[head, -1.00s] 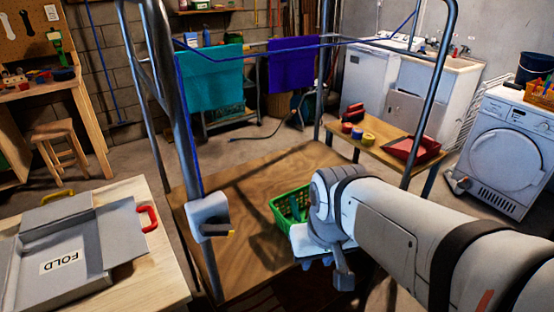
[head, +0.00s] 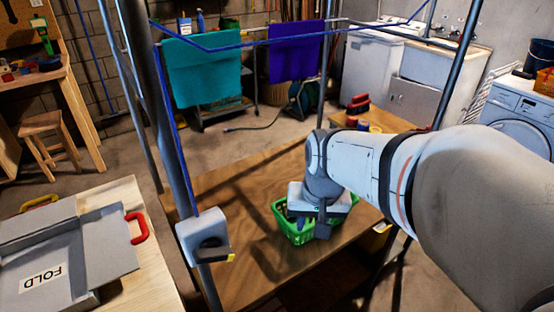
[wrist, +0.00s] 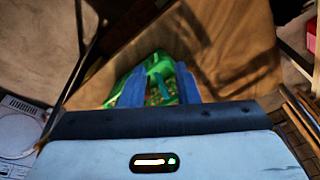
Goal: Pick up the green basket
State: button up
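The green basket (head: 297,232) stands on the brown wooden tabletop (head: 245,260), with its slotted side showing. My gripper (head: 303,223) is right over it, pointing down, and its body hides much of the basket's opening. In the wrist view the basket (wrist: 157,66) lies between and beyond the two blue fingers of my gripper (wrist: 160,88). The fingers stand apart, with green and small brownish spots visible between them. I cannot tell whether the fingertips touch the basket.
A metal post with a grey clamp-like box (head: 203,238) rises left of the basket. Blue line and hanging teal (head: 202,70) and purple (head: 295,51) cloths are behind. A grey folding board (head: 75,255) lies on the left table. The tabletop left of the basket is clear.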

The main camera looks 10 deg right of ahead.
jog(key=w+d+f+m+b, duration=0.4)
jog(key=w+d+f+m, duration=0.75)
jog(key=w+f, duration=0.25)
jog(key=shift+g, duration=0.4)
jog(key=f, duration=0.5)
jog(key=w+f, duration=0.1)
jog(key=f, duration=0.2)
jog(key=shift+d+b, duration=0.25)
jog(key=shift+b, duration=0.1)
jog(key=shift+c, duration=0.5)
jog(key=shift+s, duration=0.1)
grip_shut()
